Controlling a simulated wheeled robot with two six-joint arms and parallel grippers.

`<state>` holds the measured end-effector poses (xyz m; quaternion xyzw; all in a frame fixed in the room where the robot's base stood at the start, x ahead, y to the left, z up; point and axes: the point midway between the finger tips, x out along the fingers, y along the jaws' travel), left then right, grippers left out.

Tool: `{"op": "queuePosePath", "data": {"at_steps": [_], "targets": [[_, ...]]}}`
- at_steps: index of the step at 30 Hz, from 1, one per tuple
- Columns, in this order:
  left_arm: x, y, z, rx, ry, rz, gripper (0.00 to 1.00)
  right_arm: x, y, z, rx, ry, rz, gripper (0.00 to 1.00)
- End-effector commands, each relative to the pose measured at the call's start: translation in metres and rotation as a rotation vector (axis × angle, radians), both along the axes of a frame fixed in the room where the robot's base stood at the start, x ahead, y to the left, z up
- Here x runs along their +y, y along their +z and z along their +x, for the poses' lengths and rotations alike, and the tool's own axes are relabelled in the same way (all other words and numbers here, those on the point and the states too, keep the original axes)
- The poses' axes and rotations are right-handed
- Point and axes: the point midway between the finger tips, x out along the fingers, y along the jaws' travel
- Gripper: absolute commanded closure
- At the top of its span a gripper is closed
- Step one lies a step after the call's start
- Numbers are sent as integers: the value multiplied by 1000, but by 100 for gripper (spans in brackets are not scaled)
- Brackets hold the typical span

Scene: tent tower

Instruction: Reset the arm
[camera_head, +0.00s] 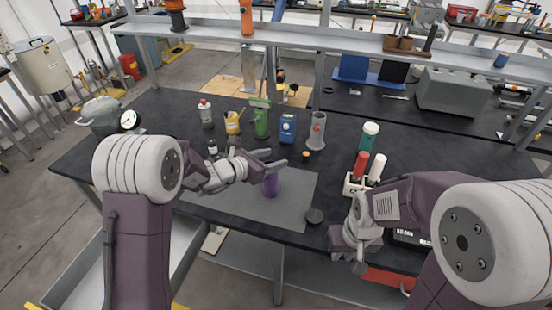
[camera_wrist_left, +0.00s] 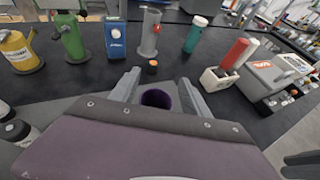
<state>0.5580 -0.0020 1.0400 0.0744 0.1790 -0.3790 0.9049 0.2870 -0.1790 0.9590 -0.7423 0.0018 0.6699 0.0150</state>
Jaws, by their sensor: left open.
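My left gripper (camera_head: 270,160) is open over the dark table, with its fingers at the upper end of a purple cylinder (camera_head: 271,184). The cylinder stands upright on a grey mat. In the left wrist view, the cylinder's dark round opening (camera_wrist_left: 157,98) lies between the two spread fingers (camera_wrist_left: 158,88). I see no clear contact, but the gripper body hides the cylinder's lower part there. My right gripper (camera_head: 352,248) hangs low near the table's front edge at the right, and its fingers are hard to make out.
Behind stand a yellow can (camera_head: 233,124), green bottle (camera_head: 261,124), blue box (camera_head: 287,129) and grey cylinder (camera_head: 317,132). A white holder (camera_head: 352,188) carries red and white bottles. A small orange-topped piece (camera_head: 306,154) lies between.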

Motion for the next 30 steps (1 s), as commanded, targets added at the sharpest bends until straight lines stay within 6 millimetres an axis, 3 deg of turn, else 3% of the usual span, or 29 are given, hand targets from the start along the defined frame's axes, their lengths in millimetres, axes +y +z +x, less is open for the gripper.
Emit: {"op": "queuePosePath", "data": {"at_steps": [9,20,23,24,26,30], "targets": [[42,24,-40,-2,3,-1,45,0,-9,0,0,0,0,80],[46,27,-46,0,-2,-1,45,0,-9,0,0,0,0,80],[38,45,-49,-41,-19,1,45,0,-9,0,0,0,0,80],[30,51,-62,-57,-68,28,45,0,-9,0,0,0,0,80],[18,41,-93,-62,-196,124,45,0,-9,0,0,0,0,80],[21,-5,-176,-110,-581,476,45,0,-9,0,0,0,0,80]]}}
